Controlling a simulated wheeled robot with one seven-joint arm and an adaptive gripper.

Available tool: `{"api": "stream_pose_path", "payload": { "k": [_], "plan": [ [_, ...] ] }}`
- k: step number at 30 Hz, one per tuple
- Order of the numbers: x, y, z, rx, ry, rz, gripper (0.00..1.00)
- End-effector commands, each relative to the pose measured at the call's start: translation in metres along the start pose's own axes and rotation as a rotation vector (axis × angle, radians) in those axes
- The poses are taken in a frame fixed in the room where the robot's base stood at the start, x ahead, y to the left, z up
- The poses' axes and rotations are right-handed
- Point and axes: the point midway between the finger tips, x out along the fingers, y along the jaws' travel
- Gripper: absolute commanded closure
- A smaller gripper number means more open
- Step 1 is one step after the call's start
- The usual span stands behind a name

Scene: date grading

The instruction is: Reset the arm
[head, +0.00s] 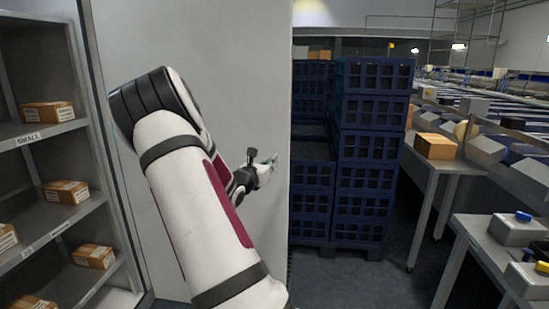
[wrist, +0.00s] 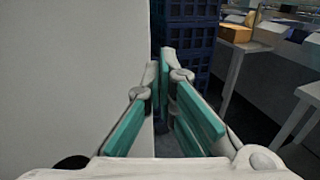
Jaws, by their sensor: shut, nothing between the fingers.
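My arm reaches forward and up in the middle of the head view, bent at the elbow. My gripper (head: 274,161) is at its far end, in front of the white wall panel's right edge and left of the blue crates. In the wrist view my gripper (wrist: 159,84) shows its two teal-padded fingers meeting at the tips. It is shut and holds nothing. The fingertips point toward the panel's edge and the crates beyond.
A white panel (head: 240,60) stands close beside my arm. Stacked blue crates (head: 365,145) stand behind it. Shelves (head: 50,145) with small cartons are at the left. A table (head: 450,167) with a carton (head: 435,146) is at the right. Some floor (head: 340,280) is clear.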

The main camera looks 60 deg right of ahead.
Motion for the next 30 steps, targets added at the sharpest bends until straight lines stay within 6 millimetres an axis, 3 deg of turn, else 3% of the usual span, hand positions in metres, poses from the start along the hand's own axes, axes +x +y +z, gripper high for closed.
{"api": "stream_pose_path", "payload": {
  "k": [7, 20, 26, 30],
  "plan": [
    [-0.033, -0.011, -0.001, -0.001, 0.001, 0.002, 1.00],
    [-0.042, -0.014, 0.001, 0.014, 0.003, -0.005, 1.00],
    [-0.071, -0.037, 0.021, 0.240, 0.067, -0.114, 1.00],
    [-0.114, -0.061, 0.032, 0.499, 0.170, -0.244, 1.00]
  ]
}}
